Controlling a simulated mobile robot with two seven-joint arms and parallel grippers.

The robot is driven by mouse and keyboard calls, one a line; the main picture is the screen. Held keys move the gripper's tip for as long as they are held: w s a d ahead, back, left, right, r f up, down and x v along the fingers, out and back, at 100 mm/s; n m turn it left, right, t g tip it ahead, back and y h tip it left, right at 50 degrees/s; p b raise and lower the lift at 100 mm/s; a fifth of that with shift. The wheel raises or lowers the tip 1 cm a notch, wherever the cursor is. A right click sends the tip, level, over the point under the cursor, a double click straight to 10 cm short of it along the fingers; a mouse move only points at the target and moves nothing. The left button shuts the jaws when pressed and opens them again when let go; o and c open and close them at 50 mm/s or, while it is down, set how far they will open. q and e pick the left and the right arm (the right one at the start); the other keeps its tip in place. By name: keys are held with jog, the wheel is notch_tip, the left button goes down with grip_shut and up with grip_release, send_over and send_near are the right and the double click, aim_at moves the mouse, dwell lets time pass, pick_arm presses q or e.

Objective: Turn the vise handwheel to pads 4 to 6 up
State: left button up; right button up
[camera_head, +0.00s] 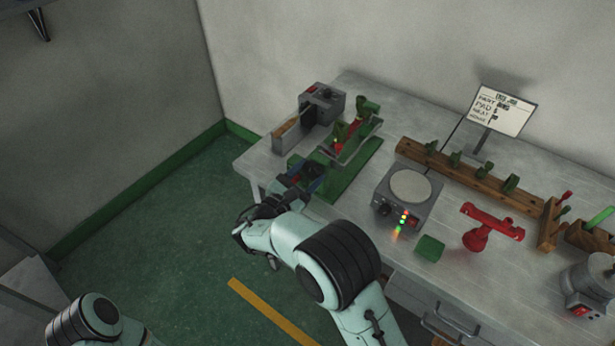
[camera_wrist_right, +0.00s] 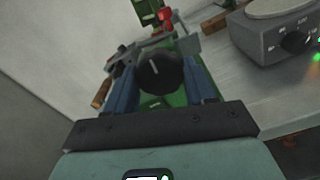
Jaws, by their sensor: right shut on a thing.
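The vise has a green base (camera_head: 352,172) at the table's left front edge, with green and red parts on top. Its handwheel is a round black knob with a pale mark, seen close in the right wrist view (camera_wrist_right: 160,75). My right gripper (camera_head: 304,176) reaches the front end of the vise. In the wrist view its two blue fingers (camera_wrist_right: 161,88) stand on either side of the knob, shut on it. The handwheel is mostly hidden in the head view. Pad numbers cannot be read. Only a link of my left arm shows at bottom left; its gripper is out of view.
A grey box machine (camera_head: 322,103) stands behind the vise. A hotplate-like unit (camera_head: 410,190) with lit lights is to its right, with a green block (camera_head: 430,248) and a red stand (camera_head: 480,237) beyond. A wooden rack (camera_head: 465,172) and small sign (camera_head: 503,110) stand behind.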

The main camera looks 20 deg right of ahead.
jog(key=shift+f+m+b, duration=0.1)
jog(key=shift+m+b, duration=2.05)
jog(key=shift+m, duration=0.05)
pick_arm(q)
jog(key=f, duration=0.2)
jog(key=s+f+b, duration=0.1)
jog(key=f, duration=0.2)
jog(key=shift+s+f, duration=0.1)
jog(key=shift+f, duration=0.1)
pick_arm(e)
jog(key=shift+m, duration=0.4)
pick_arm(q)
jog(key=shift+f, duration=0.2)
pick_arm(e)
jog(key=shift+m, duration=0.3)
jog(key=o, duration=1)
jog(key=shift+o, duration=0.2)
jog(key=shift+a, duration=0.1)
jog(key=v, duration=1.3)
jog(key=shift+s, duration=0.15)
